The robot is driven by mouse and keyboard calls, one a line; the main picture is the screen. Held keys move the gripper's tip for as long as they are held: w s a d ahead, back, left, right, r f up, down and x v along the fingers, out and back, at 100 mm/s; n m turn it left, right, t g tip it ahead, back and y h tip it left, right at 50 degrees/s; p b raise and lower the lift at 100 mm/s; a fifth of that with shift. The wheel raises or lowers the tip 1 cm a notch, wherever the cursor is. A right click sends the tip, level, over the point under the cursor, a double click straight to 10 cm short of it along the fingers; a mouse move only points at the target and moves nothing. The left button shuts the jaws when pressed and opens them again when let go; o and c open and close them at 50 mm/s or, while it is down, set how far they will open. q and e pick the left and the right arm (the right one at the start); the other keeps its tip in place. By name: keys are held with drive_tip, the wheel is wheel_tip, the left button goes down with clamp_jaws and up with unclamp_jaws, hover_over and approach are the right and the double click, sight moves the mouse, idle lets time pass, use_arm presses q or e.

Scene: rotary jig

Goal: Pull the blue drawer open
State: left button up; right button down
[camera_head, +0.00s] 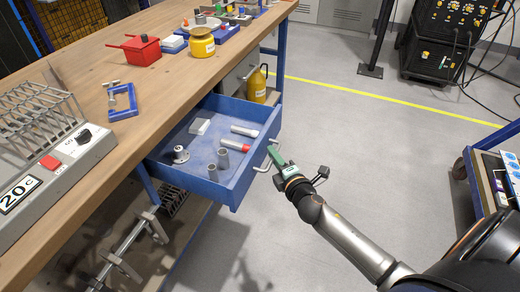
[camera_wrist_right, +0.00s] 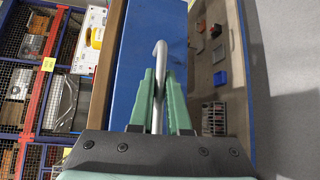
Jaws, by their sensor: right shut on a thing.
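The blue drawer (camera_head: 192,181) stands pulled out from under the wooden workbench, with its inside in plain view. It holds grey cylinders, red-and-white cylinders, a grey block and a small flanged metal part. Its pale bar handle (camera_head: 263,166) is on the front face. My right gripper (camera_head: 274,154) is at this handle, with green fingers. In the right wrist view, the fingers (camera_wrist_right: 160,95) are closed on either side of the handle bar (camera_wrist_right: 160,58), in front of the blue drawer face (camera_wrist_right: 135,45). My left gripper is not in view.
The workbench top (camera_head: 125,60) carries a red box (camera_head: 142,50), a yellow pot (camera_head: 202,43), a blue clamp (camera_head: 122,101) and a rack device. A yellow bottle (camera_head: 257,86) stands behind the drawer. A blue cart (camera_head: 490,165) is at right. Grey floor beyond the drawer front is clear.

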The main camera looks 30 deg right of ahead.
drive_tip(key=shift+s+d, duration=0.45)
drive_tip(key=shift+d, duration=0.05)
drive_tip(key=c, duration=0.9)
unclamp_jaws()
drive_tip(key=s+a+r, duration=0.1)
drive_tip(key=s, duration=1.1)
drive_tip(key=shift+s+a+r, duration=0.2)
drive_tip(key=shift+a+r, duration=0.15)
